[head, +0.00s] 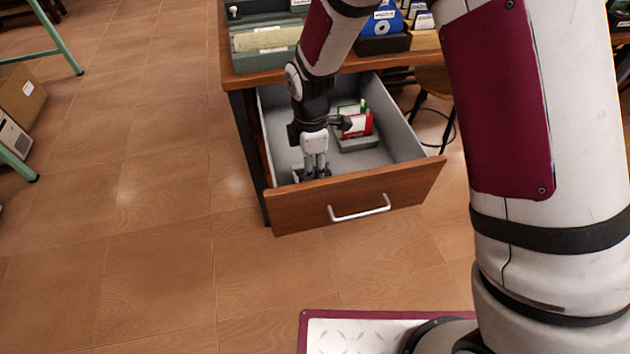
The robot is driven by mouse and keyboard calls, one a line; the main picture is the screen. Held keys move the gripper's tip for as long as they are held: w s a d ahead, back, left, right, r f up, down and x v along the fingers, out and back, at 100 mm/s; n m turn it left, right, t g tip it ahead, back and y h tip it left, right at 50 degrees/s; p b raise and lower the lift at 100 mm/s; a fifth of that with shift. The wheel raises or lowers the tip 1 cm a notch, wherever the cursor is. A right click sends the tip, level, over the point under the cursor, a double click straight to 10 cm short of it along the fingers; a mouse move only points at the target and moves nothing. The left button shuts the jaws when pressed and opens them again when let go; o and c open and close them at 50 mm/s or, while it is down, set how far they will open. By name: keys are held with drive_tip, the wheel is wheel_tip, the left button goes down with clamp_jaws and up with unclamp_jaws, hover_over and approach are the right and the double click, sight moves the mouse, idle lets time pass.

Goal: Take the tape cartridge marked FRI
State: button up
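My gripper (315,172) points down inside an open drawer (402,190), near its front left part. Its fingers are small in view, and I cannot tell whether they are open or hold anything. To the right of and behind the gripper, a red and white item (358,124) stands in a grey holder (358,144) in the drawer. A green and white item (347,109) stands behind it. These may be cartridges, but no FRI marking is readable. My wrist partly hides the items' left side.
The drawer's wooden front has a silver handle (360,209). The desk top (248,79) above holds a tray with a tan item (266,39) and a blue item (382,24). Boxes (20,95) stand on the far left floor. The tiled floor left of the drawer is clear.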

wheel_tip(320, 180, down, 4)
drive_tip(key=shift+f+b, duration=0.25)
drive_tip(key=shift+b, duration=0.2)
clamp_jaws()
drive_tip(key=shift+r, duration=0.15)
